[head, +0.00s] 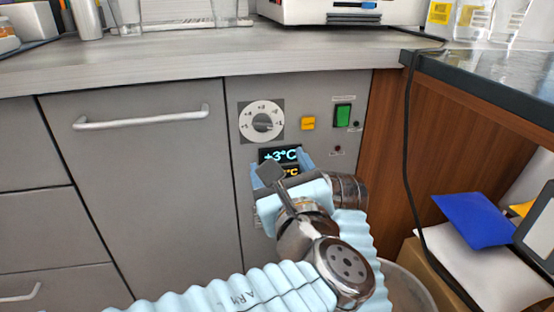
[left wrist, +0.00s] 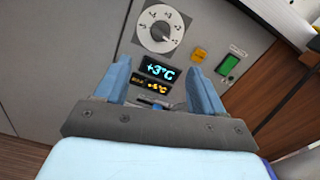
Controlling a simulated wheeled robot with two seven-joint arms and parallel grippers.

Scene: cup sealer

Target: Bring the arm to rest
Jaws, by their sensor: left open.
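My left gripper (head: 285,165) is in front of the grey cabinet panel, just below the dial and partly over the lit displays. In the left wrist view its two blue fingers (left wrist: 163,85) stand wide apart with nothing between them but the panel behind. My left arm comes in from the bottom left of the head view, in a light blue ribbed sleeve. The display (head: 280,155) reads +3°C, with a smaller yellow display (left wrist: 152,83) under it. My right gripper is in neither view.
The panel carries a white dial (head: 262,121), a yellow button (head: 308,123) and a green switch (head: 343,115). A grey counter (head: 190,47) runs above. A black cable (head: 406,150) hangs at right, near a blue folder (head: 474,220) and a bin (head: 405,290).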

